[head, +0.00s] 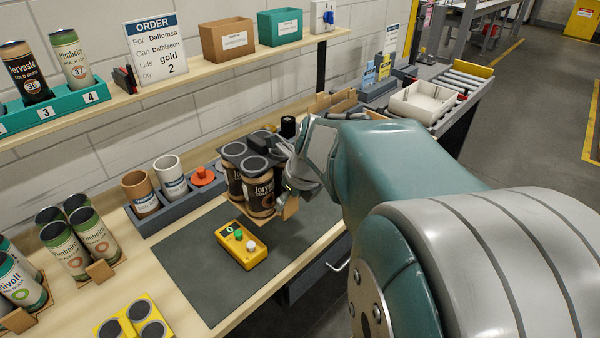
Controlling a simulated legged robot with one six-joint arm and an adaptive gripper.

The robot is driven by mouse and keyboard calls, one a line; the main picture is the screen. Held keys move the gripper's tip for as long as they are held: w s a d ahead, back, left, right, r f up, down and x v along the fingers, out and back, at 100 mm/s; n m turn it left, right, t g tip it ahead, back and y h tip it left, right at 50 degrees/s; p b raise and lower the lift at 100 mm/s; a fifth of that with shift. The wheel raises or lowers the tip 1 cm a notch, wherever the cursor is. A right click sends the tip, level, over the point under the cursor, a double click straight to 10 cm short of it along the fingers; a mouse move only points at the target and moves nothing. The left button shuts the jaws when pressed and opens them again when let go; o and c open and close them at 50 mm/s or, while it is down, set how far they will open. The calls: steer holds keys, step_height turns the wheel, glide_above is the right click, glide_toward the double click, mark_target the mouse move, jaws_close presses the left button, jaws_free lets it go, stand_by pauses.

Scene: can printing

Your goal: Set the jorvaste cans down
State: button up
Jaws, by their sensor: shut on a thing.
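A group of several jorvaste cans (262,192), brown and black with grey tops, stands upright over the back of the dark grey mat (186,262). My gripper (290,184) is at the right side of this group and shut on it, with its fingers partly hidden by the cans and my wrist. A small tan tab (291,208) shows below the gripper. I cannot tell whether the cans touch the mat or hang just above it. A single Jorvaste can (27,78) stands in the teal rack on the shelf.
A yellow button box (241,246) sits on the mat in front of the cans. A grey tray (178,212) with cups and a red knob is left of them. Pimbeira cans (93,238) stand farther left. The mat's front left is bare. A white tray (422,102) stands back right.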

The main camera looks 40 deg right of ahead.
steer(key=w+d+f, duration=0.2)
steer(key=d+f, duration=0.1)
steer(key=d, duration=0.1)
steer(key=w+d+f, duration=0.2)
steer(key=d+f, duration=0.1)
steer(key=w+d+f, duration=0.2)
steer(key=d+f, duration=0.1)
steer(key=d, duration=0.1)
steer(key=shift+d+f, duration=0.25)
steer(key=shift+d, duration=0.1)
step_height(320, 180, down, 4)
steer(key=shift+d+r, duration=0.1)
steer(key=shift+r, duration=0.15)
steer(key=o, duration=1.2)
steer(key=shift+c, duration=0.2)
